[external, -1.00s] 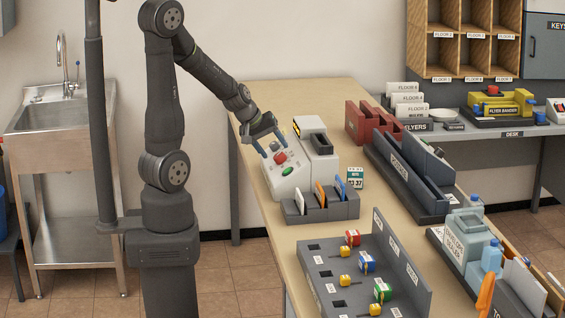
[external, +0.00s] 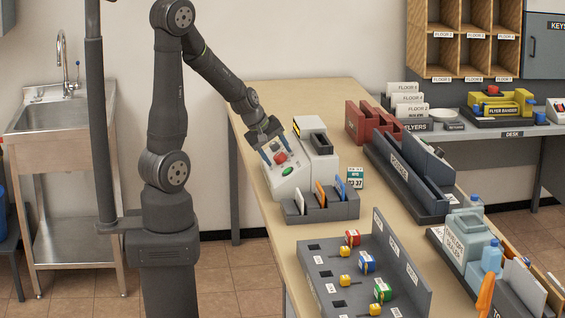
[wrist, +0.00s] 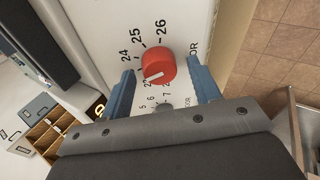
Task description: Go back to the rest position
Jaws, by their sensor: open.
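My gripper (external: 272,155) is above the sloped face of a white machine (external: 287,178) on the table. In the wrist view my gripper (wrist: 165,88) has its two blue fingers apart, one on each side of a red knob (wrist: 159,67). The knob has a white pointer mark, and printed numbers such as 24, 25 and 26 surround it. Whether the fingers touch the knob cannot be told.
Red bins (external: 366,122) and a dark divider (external: 400,170) stand behind. The table's far left corner (external: 275,95) is clear.

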